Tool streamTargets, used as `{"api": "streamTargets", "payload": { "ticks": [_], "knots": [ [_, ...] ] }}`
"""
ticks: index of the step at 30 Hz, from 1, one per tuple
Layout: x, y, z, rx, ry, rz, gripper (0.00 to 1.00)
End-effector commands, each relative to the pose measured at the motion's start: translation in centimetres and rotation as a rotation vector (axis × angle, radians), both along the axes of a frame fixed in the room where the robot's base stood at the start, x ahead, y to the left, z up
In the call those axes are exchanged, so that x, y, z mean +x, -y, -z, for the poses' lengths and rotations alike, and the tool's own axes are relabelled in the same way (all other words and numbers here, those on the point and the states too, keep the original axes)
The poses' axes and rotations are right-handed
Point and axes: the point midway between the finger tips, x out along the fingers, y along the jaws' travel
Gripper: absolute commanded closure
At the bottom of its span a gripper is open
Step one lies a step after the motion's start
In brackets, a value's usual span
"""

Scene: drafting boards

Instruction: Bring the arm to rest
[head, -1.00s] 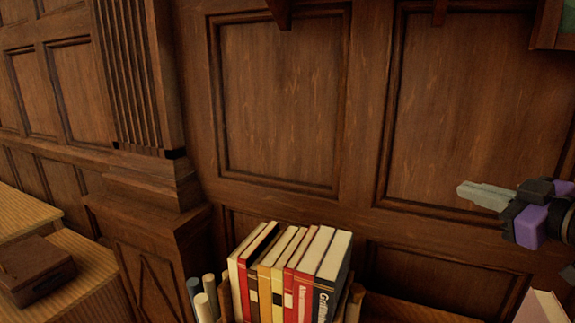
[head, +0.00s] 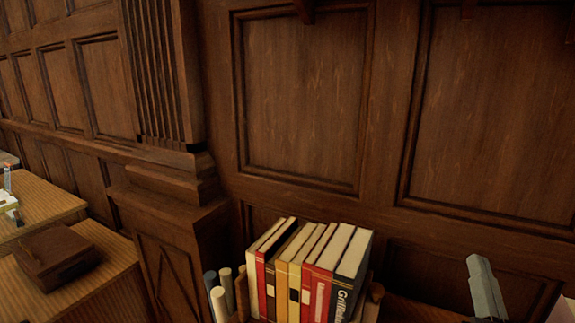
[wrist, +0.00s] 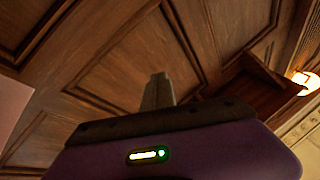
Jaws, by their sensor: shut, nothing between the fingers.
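My gripper (head: 484,287) shows at the lower right of the head view, with only its grey fingers in the picture. The fingers are together and hold nothing. They stand to the right of a row of books, apart from it, in front of the dark wood panelling. In the wrist view the shut fingers (wrist: 158,91) rise beyond my purple gripper body, with only panelling and no object at their tips. The rest of my arm is out of the head view.
Several upright books (head: 308,275) stand at the bottom centre, with rolled tubes (head: 219,300) at their left. A brown box (head: 56,253) lies on a wooden desk (head: 104,287) at the left. A lit lamp (wrist: 304,81) shows at the right of the wrist view.

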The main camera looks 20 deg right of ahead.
Motion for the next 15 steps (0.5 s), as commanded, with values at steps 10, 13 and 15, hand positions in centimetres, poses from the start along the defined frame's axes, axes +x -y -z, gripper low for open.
{"api": "streamTargets", "payload": {
  "ticks": [10, 13, 15],
  "knots": [
    [-6.2, -9.4, 10.4, 0.008, -0.222, -0.072, 1.00],
    [-8.5, -12.0, 12.9, -0.017, -0.307, -0.122, 1.00],
    [-10.3, -13.7, 14.5, -0.040, -0.373, -0.167, 1.00]
  ]
}}
